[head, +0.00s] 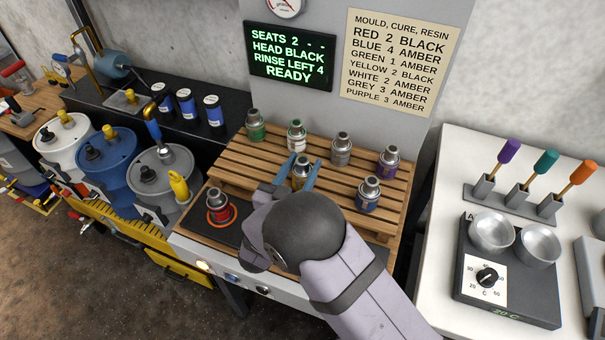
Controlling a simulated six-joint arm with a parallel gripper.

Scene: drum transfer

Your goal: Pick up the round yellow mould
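The yellow mould (301,171) stands on the slatted wooden rack, in the front row. Its silver top shows; most of its lower body is hidden by my gripper and wrist. My gripper (305,164) is over it, with one blue finger to the left of the mould and one to the right. The fingers are apart with the mould between them. I cannot tell whether they touch it.
On the rack (228,172) stand green (255,128), white (296,137), grey (341,151) and purple (387,164) moulds behind, and a blue mould (367,196) to the right. A red mould (217,209) sits on an orange-ringed seat at front left.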

